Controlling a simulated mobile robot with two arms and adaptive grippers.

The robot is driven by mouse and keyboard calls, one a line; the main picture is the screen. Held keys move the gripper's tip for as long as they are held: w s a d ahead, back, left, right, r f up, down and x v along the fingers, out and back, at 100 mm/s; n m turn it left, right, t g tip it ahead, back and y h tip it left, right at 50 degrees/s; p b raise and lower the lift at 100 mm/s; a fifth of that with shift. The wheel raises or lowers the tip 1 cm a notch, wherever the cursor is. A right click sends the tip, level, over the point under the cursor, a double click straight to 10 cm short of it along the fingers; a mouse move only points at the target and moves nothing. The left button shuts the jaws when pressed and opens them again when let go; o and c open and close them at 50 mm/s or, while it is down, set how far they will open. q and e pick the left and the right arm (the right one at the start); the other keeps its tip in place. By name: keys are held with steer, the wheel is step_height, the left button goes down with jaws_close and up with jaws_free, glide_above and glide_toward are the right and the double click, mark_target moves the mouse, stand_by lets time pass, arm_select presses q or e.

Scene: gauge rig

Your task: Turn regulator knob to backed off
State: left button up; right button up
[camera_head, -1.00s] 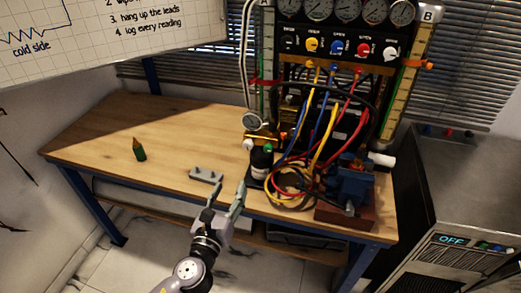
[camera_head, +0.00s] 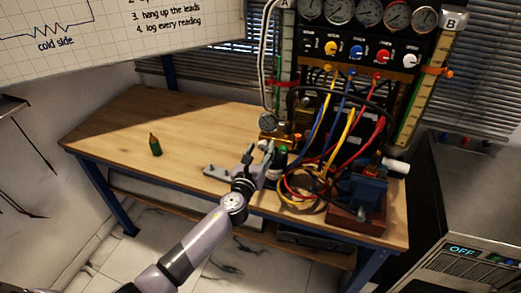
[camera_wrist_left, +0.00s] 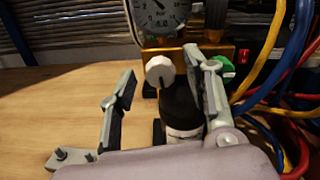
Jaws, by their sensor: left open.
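In the left wrist view a round white knob (camera_wrist_left: 159,72) with a dark pointer mark sits on the front of a brass block (camera_wrist_left: 184,56), below a dial gauge (camera_wrist_left: 160,12). A green knob (camera_wrist_left: 225,67) is to its right on the same block. My left gripper (camera_wrist_left: 160,66) is open, its fingers on either side of the white knob in the picture. I see no contact with the knob.
A black cylinder with a white band (camera_wrist_left: 184,108) stands below the knob, close to the right finger. Blue, yellow and red hoses (camera_head: 330,130) hang at the right, near a blue vise (camera_head: 366,188).

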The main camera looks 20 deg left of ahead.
arm_select(q)
steer(key=shift+w, duration=0.15)
jaws_close()
stand_by(0.6)
